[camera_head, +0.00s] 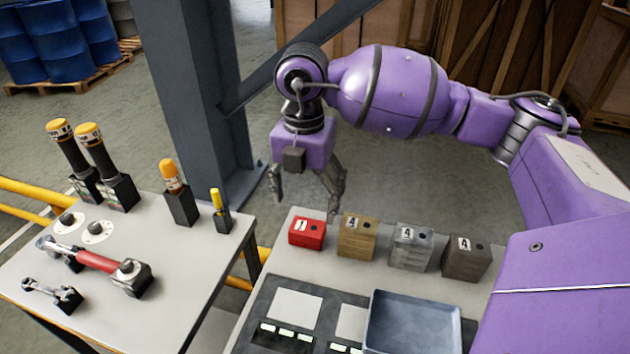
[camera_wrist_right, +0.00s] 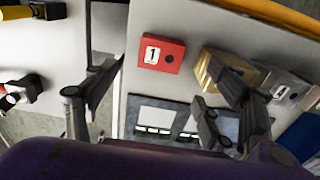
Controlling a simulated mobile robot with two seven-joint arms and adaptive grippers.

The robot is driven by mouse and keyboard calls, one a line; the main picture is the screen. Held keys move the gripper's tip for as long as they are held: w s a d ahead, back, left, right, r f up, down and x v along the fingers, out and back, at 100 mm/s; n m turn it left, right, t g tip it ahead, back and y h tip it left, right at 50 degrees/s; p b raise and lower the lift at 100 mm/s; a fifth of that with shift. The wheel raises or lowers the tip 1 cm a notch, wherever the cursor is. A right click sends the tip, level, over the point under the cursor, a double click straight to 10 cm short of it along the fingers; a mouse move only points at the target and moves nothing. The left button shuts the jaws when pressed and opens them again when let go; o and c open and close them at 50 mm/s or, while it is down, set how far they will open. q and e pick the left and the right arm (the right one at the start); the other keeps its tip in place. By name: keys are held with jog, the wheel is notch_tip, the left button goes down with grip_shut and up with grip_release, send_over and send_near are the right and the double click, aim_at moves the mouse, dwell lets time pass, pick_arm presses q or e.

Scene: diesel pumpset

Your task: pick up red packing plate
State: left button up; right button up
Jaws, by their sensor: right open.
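The red packing plate (camera_head: 307,233) is a small red block with a white label marked 1 and a dark hole. It stands at the left end of a row of blocks on the right grey table. It also shows in the right wrist view (camera_wrist_right: 162,55), ahead of and between the spread fingers. My right gripper (camera_head: 308,196) is open and empty, above and a little behind the red plate in the head view, apart from it. In the right wrist view its fingers (camera_wrist_right: 165,95) stand wide apart. My left gripper is not in view.
A tan block (camera_head: 357,237), a grey block (camera_head: 411,246) and a brown block (camera_head: 466,258) stand right of the red plate. A blue-grey tray (camera_head: 412,325) lies in front. The left table (camera_head: 150,325) holds tools. A dark column (camera_head: 200,90) stands behind.

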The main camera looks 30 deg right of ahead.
aim_at(307, 226)
notch_tip(307, 226, down, 3)
jog(key=shift+s+r, duration=0.15)
jog(key=shift+r, duration=0.05)
notch_tip(307, 226, down, 5)
jog(key=shift+d+r, duration=0.1)
jog(key=shift+r, duration=0.1)
jog(key=c, duration=1.6)
jog(key=shift+r, duration=0.15)
jog(key=shift+c, duration=0.2)
jog(key=shift+w+r, duration=0.2)
jog(key=shift+r, duration=0.4)
jog(key=s+a+r, duration=0.6)
jog(key=a+r, duration=0.5)
jog(key=a, duration=0.1)
jog(key=shift+s+a+r, duration=0.2)
jog(key=shift+a+r, duration=0.15)
